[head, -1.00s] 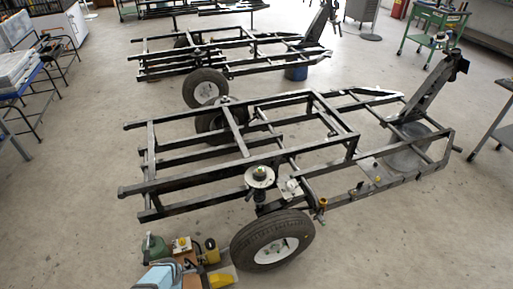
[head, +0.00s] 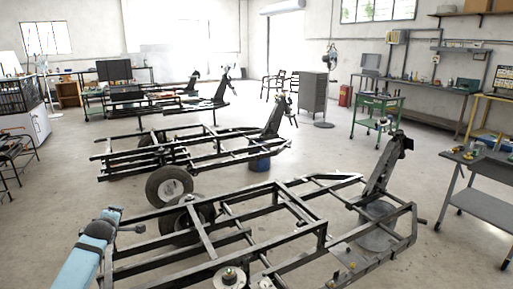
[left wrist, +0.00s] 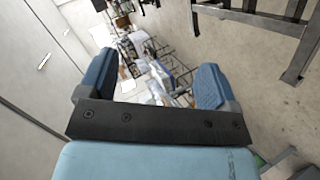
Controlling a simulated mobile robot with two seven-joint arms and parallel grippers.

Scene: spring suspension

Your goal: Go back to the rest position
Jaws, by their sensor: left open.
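My left gripper (head: 112,217) is at the lower left of the head view, at the end of my light-blue arm. In the left wrist view its two blue fingers (left wrist: 152,80) stand wide apart with nothing between them. It appears in front of the left end of the near black trailer frame (head: 272,250); I cannot tell the gap. The frame carries a wheel (head: 184,222) and a round spring mount (head: 230,279), cut by the bottom edge. My right gripper is not in view.
A second trailer frame (head: 205,152) with a wheel (head: 168,187) stands behind. A grey work table (head: 484,205) is at the right, a green trolley (head: 377,107) farther back. Open floor (head: 335,155) lies between. The left wrist view shows a frame corner (left wrist: 300,55) at the upper right.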

